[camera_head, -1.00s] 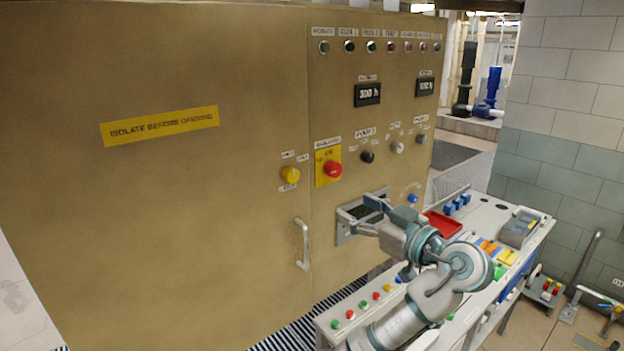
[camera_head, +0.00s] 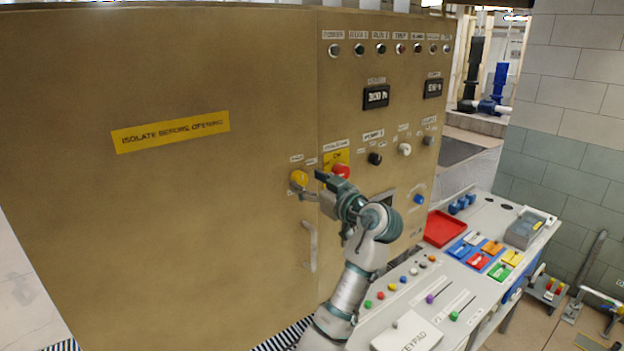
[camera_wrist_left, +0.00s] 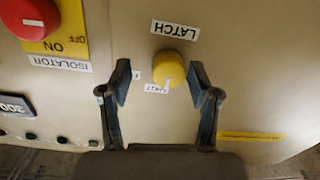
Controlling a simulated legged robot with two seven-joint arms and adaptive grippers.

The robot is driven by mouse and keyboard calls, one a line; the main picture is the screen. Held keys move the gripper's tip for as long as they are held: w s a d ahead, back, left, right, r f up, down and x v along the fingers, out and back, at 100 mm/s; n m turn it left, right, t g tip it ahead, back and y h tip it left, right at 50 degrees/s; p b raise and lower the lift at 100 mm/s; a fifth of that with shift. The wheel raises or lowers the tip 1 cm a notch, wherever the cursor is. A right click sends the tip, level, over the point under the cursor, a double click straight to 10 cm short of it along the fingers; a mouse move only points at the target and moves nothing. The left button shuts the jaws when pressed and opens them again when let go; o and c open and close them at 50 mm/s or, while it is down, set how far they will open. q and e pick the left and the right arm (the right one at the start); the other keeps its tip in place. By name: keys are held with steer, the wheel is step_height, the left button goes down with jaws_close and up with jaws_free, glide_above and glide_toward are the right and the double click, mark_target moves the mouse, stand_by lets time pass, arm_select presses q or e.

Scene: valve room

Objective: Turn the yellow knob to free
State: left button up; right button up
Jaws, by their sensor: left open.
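The yellow knob (camera_head: 299,177) is on the tan cabinet front, left of the red isolator knob (camera_head: 341,171). My left gripper (camera_head: 307,184) is open at the yellow knob, its arm coming up from below. In the left wrist view the yellow knob (camera_wrist_left: 168,66) lies between the two spread fingers of the gripper (camera_wrist_left: 160,76), with a gap on both sides. An upside-down LATCH label (camera_wrist_left: 175,30) is above it there. A pale mark on the knob points down toward a small label, which I cannot read surely. My right gripper is out of view.
The red isolator knob on its yellow plate (camera_wrist_left: 72,40) is close by in the wrist view. A cabinet handle (camera_head: 309,245) is below the gripper. A control desk (camera_head: 480,290) with a red tray (camera_head: 444,228) stands at the right.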

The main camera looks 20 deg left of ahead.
arm_select(q)
steer(key=shift+w+a, duration=0.1)
steer(key=shift+a, duration=1.25)
steer(key=shift+d, duration=0.7)
steer(key=c, duration=1.1)
steer(key=shift+s+d+r, duration=0.1)
steer(key=shift+s, duration=0.1)
steer(key=shift+c, duration=0.3)
steer(key=shift+w+a+m, duration=0.2)
steer(key=shift+a+m, duration=0.1)
steer(key=m+p, duration=0.1)
steer(key=m, duration=0.1)
steer(key=shift+s+m, duration=0.1)
steer(key=shift+m, duration=0.3)
steer(key=m+p, duration=0.1)
steer(key=m, duration=0.1)
steer(key=shift+m, duration=0.4)
steer(key=m+p, duration=0.2)
steer(key=m, duration=0.3)
steer(key=shift+s+m, duration=0.1)
steer(key=shift+m, duration=0.2)
steer(key=m+p, duration=0.2)
steer(key=m, duration=0.3)
steer(key=shift+m+p, duration=0.45)
steer(key=shift+m, duration=0.25)
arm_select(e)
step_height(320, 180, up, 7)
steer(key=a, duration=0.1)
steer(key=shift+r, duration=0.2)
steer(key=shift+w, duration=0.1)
